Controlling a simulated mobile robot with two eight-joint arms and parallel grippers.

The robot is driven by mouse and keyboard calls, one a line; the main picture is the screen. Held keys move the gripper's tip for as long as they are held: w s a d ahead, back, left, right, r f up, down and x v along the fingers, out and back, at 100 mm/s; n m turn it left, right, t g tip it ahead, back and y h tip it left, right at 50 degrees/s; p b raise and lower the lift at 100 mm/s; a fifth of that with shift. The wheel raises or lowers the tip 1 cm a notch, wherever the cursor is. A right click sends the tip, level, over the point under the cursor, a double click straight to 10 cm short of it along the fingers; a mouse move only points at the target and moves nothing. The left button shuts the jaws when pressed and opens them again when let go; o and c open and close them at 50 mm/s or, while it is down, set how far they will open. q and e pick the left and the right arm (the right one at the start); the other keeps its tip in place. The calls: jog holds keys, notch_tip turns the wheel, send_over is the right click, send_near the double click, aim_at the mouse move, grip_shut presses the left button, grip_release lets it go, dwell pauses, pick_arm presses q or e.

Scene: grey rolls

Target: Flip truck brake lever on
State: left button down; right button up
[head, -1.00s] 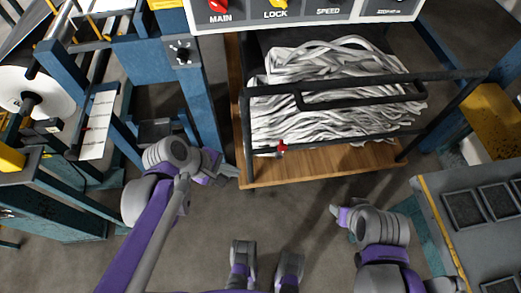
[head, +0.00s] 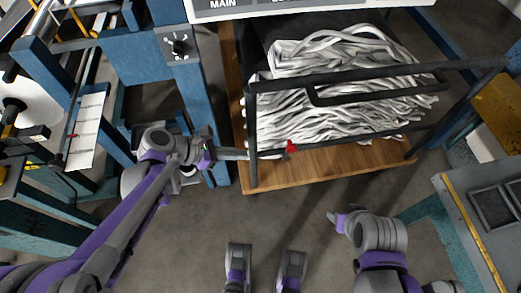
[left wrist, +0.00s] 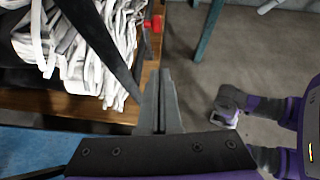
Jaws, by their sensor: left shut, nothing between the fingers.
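The truck is a wooden platform (head: 345,165) with a black metal frame (head: 380,78), loaded with grey-white strips. Its red brake lever (head: 291,146) sits at the front lower rail, near the wooden edge. The lever also shows at the top of the left wrist view (left wrist: 152,23), ahead of my fingers. My left gripper (head: 243,154) is shut and empty beside the truck's front left post, apart from the lever and to its left. Its closed fingers show in the left wrist view (left wrist: 163,75). My right gripper (head: 334,217) is low at the right, away from the truck; its fingers are too small to judge.
A blue machine post (head: 195,95) with a black knob stands close by my left arm. A roll machine with a white roll (head: 15,112) is at the far left. A grey table with a yellow edge (head: 465,235) stands at the right. Floor before the truck is clear.

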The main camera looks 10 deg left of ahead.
pick_arm(q)
jog(key=d+r+b+x, duration=0.1)
jog(key=r+b+x, duration=0.1)
jog(key=x, duration=1)
jog(key=shift+w+d, duration=0.25)
jog(key=shift+w, duration=0.15)
jog(key=shift+d+r, duration=0.1)
